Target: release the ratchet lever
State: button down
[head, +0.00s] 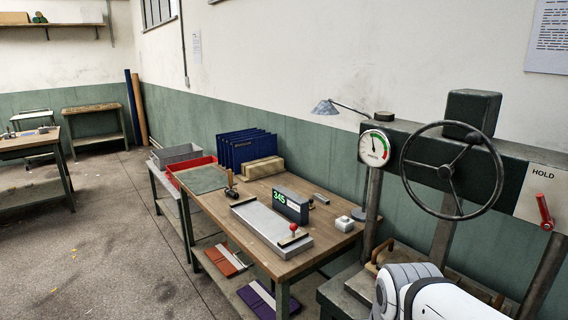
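A red-handled lever (544,212) sits on a pale plate marked HOLD (537,190) at the right end of a dark press beam (480,170). It looks like the ratchet lever. The lever stands nearly upright, tilted a little to the left at its top, and nothing touches it. A large dark handwheel (448,187) is on the beam to its left. A white part of my arm shows at the bottom right, below the lever. My gripper is out of view.
A round dial gauge (374,147) is on the press's left end. Floor at left is open.

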aim_at(548, 224)
jog(key=z, duration=1)
jog(key=k, duration=0.65)
jog(key=z, duration=0.25)
jog(key=i, duration=0.6)
jog(key=u, duration=0.1)
